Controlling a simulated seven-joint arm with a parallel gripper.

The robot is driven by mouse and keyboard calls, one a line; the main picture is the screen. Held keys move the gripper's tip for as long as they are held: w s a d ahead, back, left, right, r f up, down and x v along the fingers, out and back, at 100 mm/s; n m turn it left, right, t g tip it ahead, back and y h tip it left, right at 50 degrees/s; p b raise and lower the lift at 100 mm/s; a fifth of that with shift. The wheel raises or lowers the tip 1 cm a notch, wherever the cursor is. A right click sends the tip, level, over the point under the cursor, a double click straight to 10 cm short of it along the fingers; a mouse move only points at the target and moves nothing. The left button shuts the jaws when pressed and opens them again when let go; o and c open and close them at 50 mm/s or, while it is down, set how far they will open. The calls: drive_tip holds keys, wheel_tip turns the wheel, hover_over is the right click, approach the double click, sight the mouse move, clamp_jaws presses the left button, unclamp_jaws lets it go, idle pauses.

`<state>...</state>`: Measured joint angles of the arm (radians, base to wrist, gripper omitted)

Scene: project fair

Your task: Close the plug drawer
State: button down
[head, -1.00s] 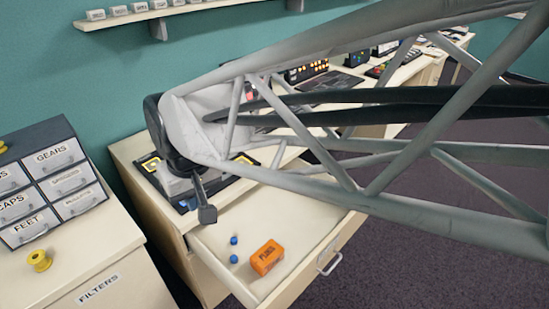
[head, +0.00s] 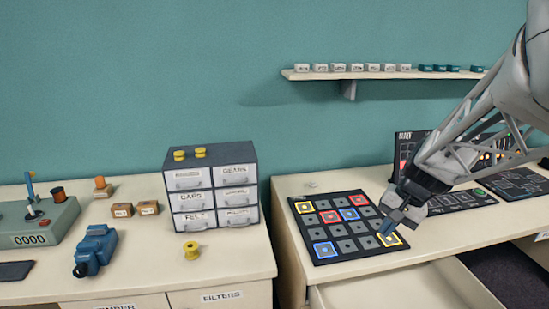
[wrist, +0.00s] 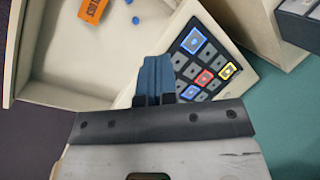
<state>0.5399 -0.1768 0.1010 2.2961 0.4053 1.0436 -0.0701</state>
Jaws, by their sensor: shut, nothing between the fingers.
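The plug drawer (head: 412,290) is pulled open under the right-hand desk; only its back part shows at the bottom of the head view. In the wrist view the open drawer (wrist: 97,62) holds an orange box (wrist: 92,10) with lettering and small blue pieces (wrist: 128,20). My gripper (head: 390,228) is shut and empty, with its fingertips over the near right corner of the button board, above the desk edge behind the drawer. In the wrist view its blue fingertips (wrist: 155,75) are together. The drawer's front and handle are outside the head view.
The button board (head: 340,222) lies on the right desk, with lit panels (head: 440,200) behind my gripper. A small cabinet (head: 212,190) and a yellow spool (head: 191,250) stand on the left desk. A gap separates the desks. A shelf (head: 375,73) with small blocks is on the wall.

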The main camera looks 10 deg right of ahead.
drive_tip(key=d+f+m+t+y, duration=0.15)
drive_tip(key=d+f+m, duration=0.35)
drive_tip(key=d, duration=0.9)
drive_tip(key=d+f+m+t+y, duration=0.15)
drive_tip(key=d+f, duration=0.45)
drive_tip(key=d, duration=0.7)
drive_tip(key=s+d+f+m+t, duration=0.2)
drive_tip(key=s+d+f, duration=0.3)
drive_tip(key=d, duration=0.2)
drive_tip(key=s+d+f+m+t+h, duration=0.1)
drive_tip(key=s+d+f+m+t, duration=0.2)
drive_tip(key=d, duration=0.5)
drive_tip(key=s+d+f+m+t, duration=0.1)
drive_tip(key=s+d+f+m, duration=0.1)
drive_tip(key=s+d+f, duration=0.45)
drive_tip(key=s+d+f+m+t+h, duration=0.25)
drive_tip(key=s+d+f, duration=0.25)
drive_tip(key=s, duration=0.3)
drive_tip(key=s+d+f+m+t+h, duration=0.1)
drive_tip(key=s+d+f+m, duration=0.25)
drive_tip(key=s+f, duration=0.3)
drive_tip(key=s+a+f+m+t+h, duration=0.2)
drive_tip(key=s+a+m+t, duration=0.2)
drive_tip(key=s+a+m, duration=0.4)
drive_tip(key=s+a, duration=0.3)
drive_tip(key=a, duration=0.1)
drive_tip(key=shift+f, duration=0.15)
drive_tip(key=shift+a+m, duration=0.1)
drive_tip(key=shift+m, duration=0.15)
